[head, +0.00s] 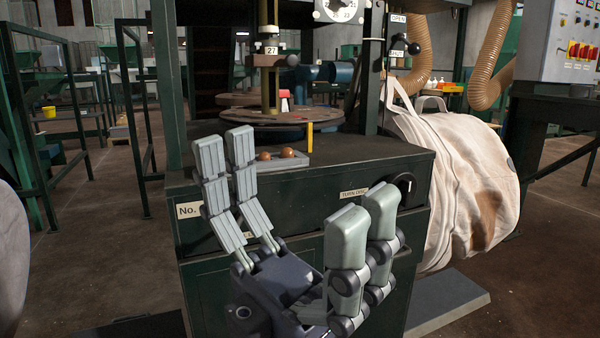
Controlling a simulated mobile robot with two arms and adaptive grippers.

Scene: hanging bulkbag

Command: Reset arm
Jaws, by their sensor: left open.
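My left gripper (293,178) rises from the bottom middle of the head view, in front of a dark green machine (395,172). Its grey jointed fingers are spread wide apart, open, with nothing between them. The fingers hide part of the machine's front panel. My right gripper is out of view. A cream bulk bag (465,185) with a brown stain hangs tilted at the machine's right side, apart from my left gripper.
The machine carries a round table (268,118), a small tray with brown round pieces (290,154) and a black knob (404,187). Green rail frames (125,105) stand at the left. A control box (560,45) is at the upper right. Open floor shows at left.

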